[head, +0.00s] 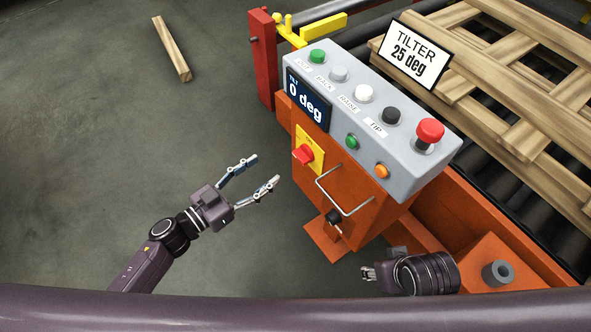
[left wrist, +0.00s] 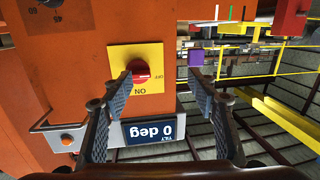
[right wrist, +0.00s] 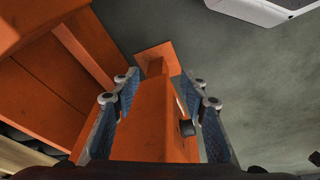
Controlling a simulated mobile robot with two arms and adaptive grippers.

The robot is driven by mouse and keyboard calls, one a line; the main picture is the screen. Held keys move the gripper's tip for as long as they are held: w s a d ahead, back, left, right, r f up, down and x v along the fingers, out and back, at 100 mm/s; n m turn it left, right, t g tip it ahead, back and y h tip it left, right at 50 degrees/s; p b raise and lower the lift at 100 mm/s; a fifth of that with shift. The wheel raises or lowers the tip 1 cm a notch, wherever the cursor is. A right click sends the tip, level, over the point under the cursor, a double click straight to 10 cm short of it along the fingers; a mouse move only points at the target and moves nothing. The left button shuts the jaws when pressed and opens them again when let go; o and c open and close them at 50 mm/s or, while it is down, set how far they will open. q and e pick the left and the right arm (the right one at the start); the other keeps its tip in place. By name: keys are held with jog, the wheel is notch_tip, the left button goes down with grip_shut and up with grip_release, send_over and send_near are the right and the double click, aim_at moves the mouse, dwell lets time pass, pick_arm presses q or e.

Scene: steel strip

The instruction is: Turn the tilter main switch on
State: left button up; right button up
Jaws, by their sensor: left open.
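The main switch is a red knob (head: 303,155) on a yellow plate (head: 318,160), on the orange side of the control console. In the left wrist view the knob (left wrist: 138,72) shows close, with ON and OFF lettering around it; I cannot tell its exact setting. My left gripper (head: 265,169) is open and empty, a little left of the knob, fingers pointing towards it. In the left wrist view the knob lies near the left finger, apparently untouched. My right gripper (head: 367,272) is open and empty, low by the console's base; its fingers (right wrist: 159,78) frame the orange post.
The console top (head: 400,170) carries several buttons and a red mushroom button (head: 430,132). The tilt display (head: 306,102) reads 0 deg. A wire handle (head: 345,192) sticks out below the switch. A TILTER 25 deg sign (head: 412,54) stands behind. Floor at left is clear except a timber (head: 172,48).

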aim_at(297, 158)
pick_arm(q)
jog(key=w+d, duration=0.1)
jog(key=d, duration=0.2)
jog(key=w+d+r+m+g+h+b, duration=0.1)
jog(key=d, duration=0.2)
jog(key=w+d+r+h+b, duration=0.1)
jog(key=d, duration=0.2)
jog(key=shift+r+m, duration=0.1)
jog(key=shift+m, duration=0.3)
pick_arm(e)
jog(key=shift+v, duration=1.1)
jog(key=shift+s+d, duration=0.1)
jog(key=shift+s, duration=0.05)
pick_arm(q)
jog(key=c, duration=1.2)
jog(key=shift+o, duration=0.2)
